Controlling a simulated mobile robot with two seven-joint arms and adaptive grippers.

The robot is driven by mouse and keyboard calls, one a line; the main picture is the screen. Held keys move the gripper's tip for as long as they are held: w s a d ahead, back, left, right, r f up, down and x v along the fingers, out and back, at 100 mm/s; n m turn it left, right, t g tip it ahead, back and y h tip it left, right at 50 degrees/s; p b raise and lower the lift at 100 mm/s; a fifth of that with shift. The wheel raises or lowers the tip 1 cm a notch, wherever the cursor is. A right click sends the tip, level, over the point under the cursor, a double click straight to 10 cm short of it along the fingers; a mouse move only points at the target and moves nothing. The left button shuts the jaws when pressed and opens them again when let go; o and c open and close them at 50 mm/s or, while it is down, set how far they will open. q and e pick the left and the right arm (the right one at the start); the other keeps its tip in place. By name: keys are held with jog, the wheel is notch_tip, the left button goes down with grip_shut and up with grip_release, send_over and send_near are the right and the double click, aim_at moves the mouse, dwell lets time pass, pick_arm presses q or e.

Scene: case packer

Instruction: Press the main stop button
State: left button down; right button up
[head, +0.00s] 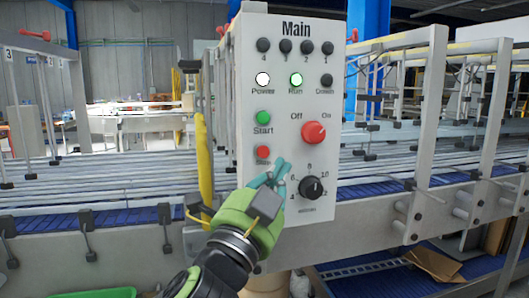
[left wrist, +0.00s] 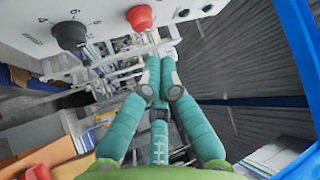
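The stop button (head: 263,152) is a small red round button low on the left of the white "Main" panel (head: 244,60), below the green start button (head: 263,117). My left gripper (head: 279,165), with teal fingers and a green body, is in front of the panel, just right of and slightly below the stop button in the head view. Its fingertips are together and empty, also in the left wrist view (left wrist: 160,68). I cannot tell whether they touch the panel. The stop button is not visible in the left wrist view. My right gripper is not in view.
A larger red Off/On knob (head: 313,132) and a black dial (head: 311,187) sit right of the stop button; both also show in the left wrist view, red knob (left wrist: 139,17) and black dial (left wrist: 70,36). A yellow part (head: 203,165) runs along the panel's left edge. Conveyor rails flank the panel.

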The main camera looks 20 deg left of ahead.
aim_at(264, 158)
pick_arm(q)
jog(key=shift+w+a+b, duration=0.15)
jog(key=shift+w+a, duration=0.65)
jog(key=shift+w, duration=0.45)
jog(key=shift+w+a+b, duration=0.2)
jog(key=shift+w+a, duration=0.6)
jog(key=shift+w, duration=0.5)
jog(key=shift+w+a+b, duration=0.15)
jog(key=shift+w+a, duration=0.65)
jog(key=shift+w, duration=0.45)
jog(key=shift+w, duration=0.15)
jog(key=shift+w+a, duration=0.2)
jog(key=shift+w+a, duration=0.3)
jog(key=shift+w, duration=0.1)
jog(key=shift+s+d, duration=0.5)
jog(key=shift+s, duration=0.25)
